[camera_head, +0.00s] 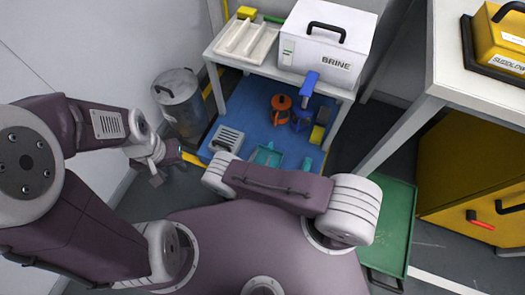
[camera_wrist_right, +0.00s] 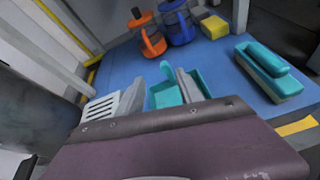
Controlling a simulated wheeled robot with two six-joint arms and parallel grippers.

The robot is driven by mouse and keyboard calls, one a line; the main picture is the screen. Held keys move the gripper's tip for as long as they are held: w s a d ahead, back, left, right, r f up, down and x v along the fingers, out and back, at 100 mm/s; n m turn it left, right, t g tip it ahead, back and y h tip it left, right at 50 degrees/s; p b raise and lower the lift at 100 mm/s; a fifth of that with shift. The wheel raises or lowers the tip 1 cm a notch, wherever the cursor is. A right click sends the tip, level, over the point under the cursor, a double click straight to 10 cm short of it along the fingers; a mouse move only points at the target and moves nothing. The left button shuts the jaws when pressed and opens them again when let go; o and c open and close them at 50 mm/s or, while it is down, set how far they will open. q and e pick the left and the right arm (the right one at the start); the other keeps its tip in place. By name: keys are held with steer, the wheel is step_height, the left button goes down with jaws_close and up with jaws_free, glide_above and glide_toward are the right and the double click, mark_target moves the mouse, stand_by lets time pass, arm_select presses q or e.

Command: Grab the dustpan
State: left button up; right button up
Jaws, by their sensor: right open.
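The teal dustpan (camera_head: 268,155) lies on the blue mat under the white table in the head view, partly hidden by my right arm. In the right wrist view the dustpan (camera_wrist_right: 188,90) shows beyond and between the grey fingers of my right gripper (camera_wrist_right: 163,76). The gripper is open; I cannot tell whether a finger touches the dustpan. My right gripper is hidden behind its own arm in the head view. My left gripper (camera_head: 163,174) hangs at the left near a grey bin, away from the dustpan. Its finger opening is unclear.
A teal brush (camera_wrist_right: 268,75) lies right of the dustpan, a grey slatted item (camera_wrist_right: 103,108) left. Orange (camera_wrist_right: 147,35) and blue (camera_wrist_right: 178,22) containers and a yellow sponge (camera_wrist_right: 214,26) stand behind. Table legs flank the blue mat (camera_head: 250,105). The bin (camera_head: 178,100) stands left.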

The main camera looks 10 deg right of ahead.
mark_target(270, 145)
steer(key=b+x, duration=0.1)
steer(key=x, duration=0.1)
steer(key=b+x, duration=0.1)
steer(key=x, duration=0.2)
steer(key=b+x, duration=0.2)
steer(key=x, duration=0.1)
steer(key=shift+s+d+f, duration=0.3)
steer(key=shift+s+f, duration=0.1)
steer(key=shift+f, duration=0.05)
steer(key=shift+w+d, duration=0.2)
steer(key=shift+w, duration=0.15)
jaws_close()
stand_by(0.7)
